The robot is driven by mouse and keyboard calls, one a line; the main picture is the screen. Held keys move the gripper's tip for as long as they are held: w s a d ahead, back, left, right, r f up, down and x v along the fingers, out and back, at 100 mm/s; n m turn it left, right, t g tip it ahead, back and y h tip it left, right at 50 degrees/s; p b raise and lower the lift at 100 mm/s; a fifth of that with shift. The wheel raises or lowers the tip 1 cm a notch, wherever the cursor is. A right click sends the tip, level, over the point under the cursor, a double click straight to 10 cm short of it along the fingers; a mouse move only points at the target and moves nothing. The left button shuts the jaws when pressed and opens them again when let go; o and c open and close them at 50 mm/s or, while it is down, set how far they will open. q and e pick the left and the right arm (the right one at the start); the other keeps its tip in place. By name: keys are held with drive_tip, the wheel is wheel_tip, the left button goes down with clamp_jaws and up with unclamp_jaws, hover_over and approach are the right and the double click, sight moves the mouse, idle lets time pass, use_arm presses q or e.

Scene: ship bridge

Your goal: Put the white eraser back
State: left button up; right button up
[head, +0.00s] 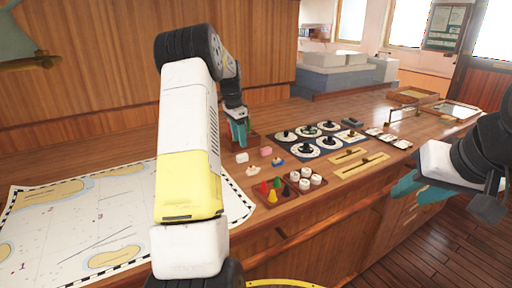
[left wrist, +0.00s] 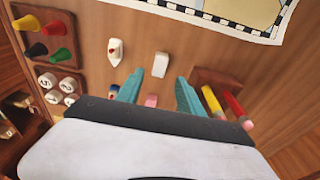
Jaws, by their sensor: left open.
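The white eraser (head: 242,157) lies on the wooden counter near the chart's right edge. In the left wrist view the white eraser (left wrist: 161,65) lies just beyond my left fingertips, untouched. My left gripper (head: 239,139) is open above the counter behind the eraser; its teal fingers also show in the left wrist view (left wrist: 158,82). A pink block (head: 265,151) lies to the right of the eraser; a pink piece (left wrist: 151,100) shows between the fingers, partly hidden by my wrist. My right gripper (head: 415,187) is at the right, beyond the counter's front edge; its opening is unclear.
A pencil holder (left wrist: 212,78) with yellow and red pencils is close to one left finger. A small white boat-shaped piece (head: 252,170), a blue piece (head: 278,162), a tray of coloured cones (head: 272,192) and a dial panel (head: 318,148) crowd the right. The chart (head: 120,215) lies left.

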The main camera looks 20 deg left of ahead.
use_arm(q)
drive_tip(key=s+d+r+n+t, duration=0.1)
drive_tip(key=s+d+r, duration=0.2)
drive_tip(key=r, duration=0.3)
drive_tip(key=s+d+r, duration=0.2)
drive_tip(key=s+r, duration=0.1)
drive_tip(key=r, duration=0.3)
drive_tip(key=s+d+r+n+t, duration=0.25)
drive_tip(key=s+d+r, duration=0.35)
drive_tip(key=s, duration=0.4)
drive_tip(key=s+d+f+n+t, duration=0.1)
drive_tip(key=s+d, duration=0.3)
drive_tip(key=s, duration=0.5)
drive_tip(key=s+d+f+n+h, duration=0.1)
drive_tip(key=s+d+f+n, duration=0.2)
drive_tip(key=s, duration=0.7)
drive_tip(key=shift+d+f+t, duration=0.35)
drive_tip(key=shift+d+f, duration=0.4)
drive_tip(key=shift+f, duration=0.05)
drive_tip(key=shift+c, duration=1)
drive_tip(key=shift+a, duration=0.15)
